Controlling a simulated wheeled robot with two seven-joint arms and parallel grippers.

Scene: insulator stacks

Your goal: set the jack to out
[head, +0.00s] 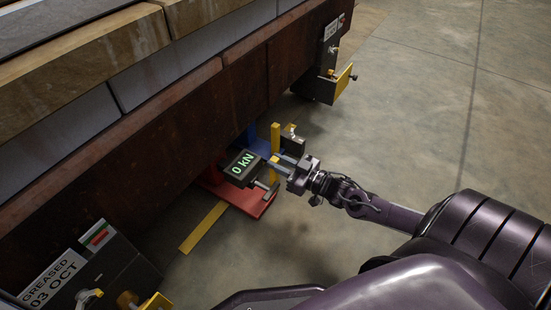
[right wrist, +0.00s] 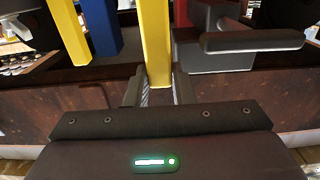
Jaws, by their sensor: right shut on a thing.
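The jack sits low by the brown beam, with a red base (head: 255,205) and a dark box whose display reads 0 kN (head: 242,166). My right gripper (head: 280,166) reaches it from the right and is shut on a yellow bar (right wrist: 156,45) of the jack. In the right wrist view its two fingers (right wrist: 158,92) stand on either side of the bar's end. A black lever (right wrist: 253,41) shows to the right of the bar there, and a blue post (right wrist: 102,25) to the left. The jaws partly hide the bar in the head view. My left gripper is not in view.
The long brown beam (head: 150,150) with stacked blocks above runs along the left. A black bracket with a yellow plate (head: 343,80) hangs at its far end. A GREASED 03 OCT plate (head: 54,280) is at lower left. A yellow strip (head: 203,228) lies on the floor. Floor at right is clear.

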